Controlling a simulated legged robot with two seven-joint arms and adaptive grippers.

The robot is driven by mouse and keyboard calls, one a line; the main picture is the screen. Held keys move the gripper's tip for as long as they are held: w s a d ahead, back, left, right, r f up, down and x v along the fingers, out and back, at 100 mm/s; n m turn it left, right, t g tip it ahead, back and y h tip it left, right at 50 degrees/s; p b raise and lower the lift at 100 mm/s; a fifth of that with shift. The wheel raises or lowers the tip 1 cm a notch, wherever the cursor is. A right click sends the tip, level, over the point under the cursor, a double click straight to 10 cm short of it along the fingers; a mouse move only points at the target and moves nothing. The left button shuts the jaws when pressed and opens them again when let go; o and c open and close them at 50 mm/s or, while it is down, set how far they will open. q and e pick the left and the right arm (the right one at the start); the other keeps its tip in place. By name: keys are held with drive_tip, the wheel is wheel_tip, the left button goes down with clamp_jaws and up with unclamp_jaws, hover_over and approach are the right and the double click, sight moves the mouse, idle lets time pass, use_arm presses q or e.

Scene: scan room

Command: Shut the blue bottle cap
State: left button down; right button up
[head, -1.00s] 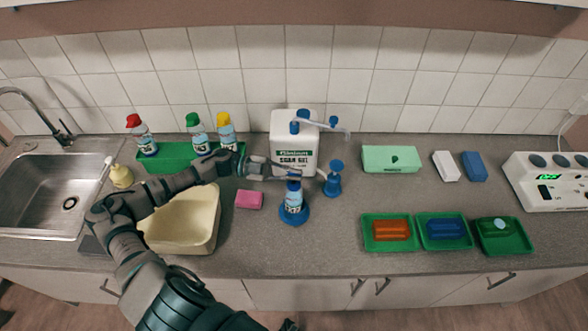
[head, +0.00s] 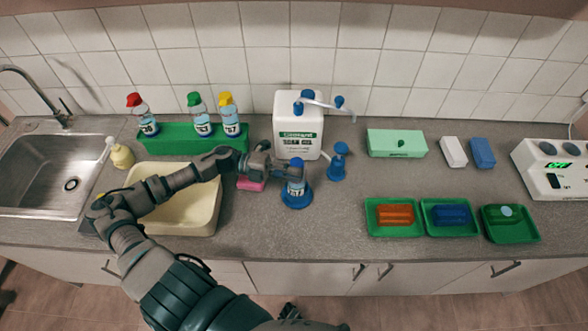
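The bottle with the blue cap (head: 296,163) stands upright in a round blue holder (head: 302,200) near the middle of the counter. Its clear body with a white label (head: 296,188) shows below the cap. My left gripper (head: 285,169) reaches in from the left and is at the height of the cap, at its left side. The fingertips are small and partly merge with the cap, so I cannot tell whether they touch it or how far apart they are. Whether the cap is fully seated is too small to tell.
A white canister with a blue pump (head: 298,125) stands behind the bottle, a small blue stand (head: 337,162) to its right. A pink sponge (head: 251,184) and cream basin (head: 200,215) lie left. A green rack (head: 180,145) holds bottles with red, green and yellow caps.

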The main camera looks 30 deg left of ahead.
use_arm(q)
drive_tip(key=shift+s+f+m, duration=0.1)
drive_tip(key=shift+f+m, duration=0.3)
drive_tip(key=shift+m, duration=0.1)
drive_tip(key=c, duration=1.3)
unclamp_jaws()
drive_tip(key=v, duration=1.2)
drive_tip(key=shift+f, duration=0.1)
